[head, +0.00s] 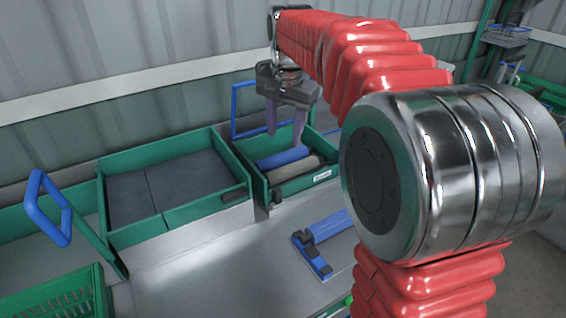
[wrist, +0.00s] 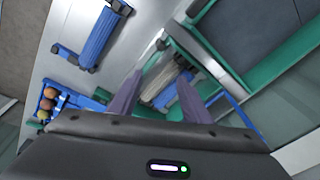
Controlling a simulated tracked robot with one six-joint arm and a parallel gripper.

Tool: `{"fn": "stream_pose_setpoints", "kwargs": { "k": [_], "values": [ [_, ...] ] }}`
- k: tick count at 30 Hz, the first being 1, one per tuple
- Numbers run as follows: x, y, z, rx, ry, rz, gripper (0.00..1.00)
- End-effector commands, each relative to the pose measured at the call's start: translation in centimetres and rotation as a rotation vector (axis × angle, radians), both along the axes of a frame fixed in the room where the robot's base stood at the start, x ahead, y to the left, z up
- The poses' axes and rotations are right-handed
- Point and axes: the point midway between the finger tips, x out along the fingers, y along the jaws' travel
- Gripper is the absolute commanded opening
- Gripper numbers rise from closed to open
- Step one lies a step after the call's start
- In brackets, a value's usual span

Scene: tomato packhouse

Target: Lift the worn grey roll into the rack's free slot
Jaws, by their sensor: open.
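The worn grey roll (head: 294,171) lies in a small green tray (head: 262,192), in front of and alongside a blue roll (head: 282,157). In the wrist view the grey roll (wrist: 160,72) shows between my fingers, with the blue roll (wrist: 174,90) beside it. My gripper (head: 285,133) is open and empty, fingers pointing down above the tray. Its fingers (wrist: 158,84) look apart from both rolls. Another blue roll (head: 332,226) sits on blue end supports (head: 313,256) on the bench; my arm hides its right part. I cannot make out a free rack slot.
A wider green tray (head: 190,212) with dark grey panels stands left of the small tray. A blue loop handle (head: 43,208) and a green crate (head: 62,300) are at the left. Bare bench (head: 210,270) lies in front. A blue frame (head: 233,108) stands behind the small tray.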

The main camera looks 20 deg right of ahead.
Motion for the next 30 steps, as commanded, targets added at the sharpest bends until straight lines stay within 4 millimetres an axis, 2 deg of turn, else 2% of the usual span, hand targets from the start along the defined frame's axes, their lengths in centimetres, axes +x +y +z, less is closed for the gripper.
{"fn": "stream_pose_setpoints", "kwargs": {
  "k": [1,6,18,24,30],
  "values": [
    [1.2,-0.5,-0.5,0.007,0.013,-0.031,0.44],
    [4.5,-2.0,-1.7,0.027,0.05,-0.14,0.44],
    [11.0,-5.8,-6.5,0.064,0.136,-0.401,0.44],
    [13.0,-7.2,-8.8,0.074,0.17,-0.503,0.44],
    [13.5,-7.7,-9.6,0.076,0.18,-0.539,0.44]
  ]
}}
